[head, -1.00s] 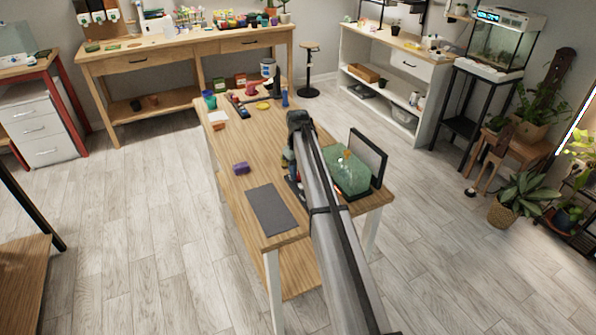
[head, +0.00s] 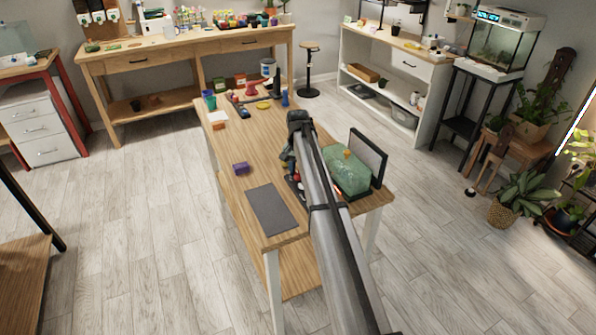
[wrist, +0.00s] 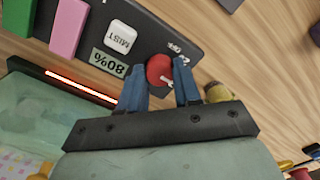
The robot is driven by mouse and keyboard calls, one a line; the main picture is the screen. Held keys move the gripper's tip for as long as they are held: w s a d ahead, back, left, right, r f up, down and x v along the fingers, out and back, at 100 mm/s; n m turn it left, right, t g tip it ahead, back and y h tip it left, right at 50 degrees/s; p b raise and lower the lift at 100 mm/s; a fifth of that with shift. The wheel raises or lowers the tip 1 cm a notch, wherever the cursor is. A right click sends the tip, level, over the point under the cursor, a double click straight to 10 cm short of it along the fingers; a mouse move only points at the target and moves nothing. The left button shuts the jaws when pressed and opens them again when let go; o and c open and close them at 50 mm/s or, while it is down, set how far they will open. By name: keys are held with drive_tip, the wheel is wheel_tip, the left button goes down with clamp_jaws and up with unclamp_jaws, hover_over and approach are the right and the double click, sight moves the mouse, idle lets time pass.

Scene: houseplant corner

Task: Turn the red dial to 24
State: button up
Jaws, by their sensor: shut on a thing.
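The red dial (wrist: 159,69) sits on a dark control panel (wrist: 175,36) in the wrist view. My gripper (wrist: 160,76) has its two blue fingers on either side of the dial and is shut on it. Small white markings are printed on the panel beside the dial, partly covered by a finger, and I cannot read the dial's setting. A white MIST button (wrist: 122,37) and a display reading 80% (wrist: 108,63) are on the same panel.
An olive round thing (wrist: 218,92) is close to the right finger. On the wooden table are a grey mat (head: 270,210), a purple box (head: 241,168) and a green box (head: 347,172).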

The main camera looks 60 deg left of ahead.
sight(298, 173)
drive_tip(key=m, duration=0.5)
drive_tip(key=shift+m, duration=0.4)
idle(0.3)
drive_tip(key=o, duration=1.1)
drive_tip(key=shift+c, duration=0.2)
wheel_tip(298, 173, up, 14)
